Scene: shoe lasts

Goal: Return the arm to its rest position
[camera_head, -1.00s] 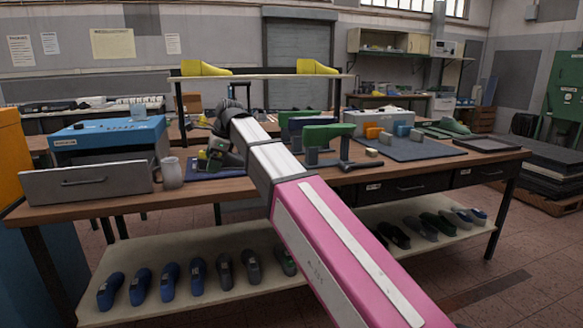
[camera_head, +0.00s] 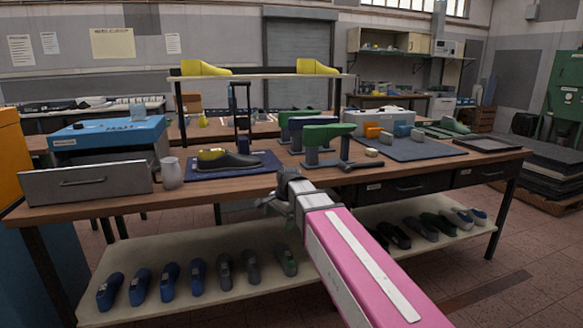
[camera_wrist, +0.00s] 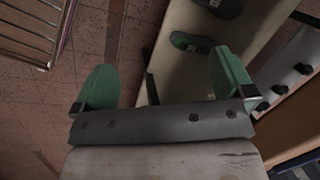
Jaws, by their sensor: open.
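My arm reaches from the lower right of the head view, its pink link leading to my gripper (camera_head: 275,202) in front of the workbench. In the wrist view my gripper (camera_wrist: 160,88) shows two green fingers spread wide with nothing between them. It hangs over the bench's front edge and the lower shelf, clear of the bench top. A grey shoe last with a yellow top (camera_head: 222,160) lies on the blue mat (camera_head: 265,172) on the bench, apart from my gripper.
The workbench (camera_head: 225,192) carries a blue machine (camera_head: 110,135), a white jar (camera_head: 171,173), green clamps (camera_head: 325,134) and a dark mat (camera_head: 400,150). Several shoe lasts stand on the lower shelf (camera_head: 200,300). Tiled floor (camera_head: 520,240) is free at right.

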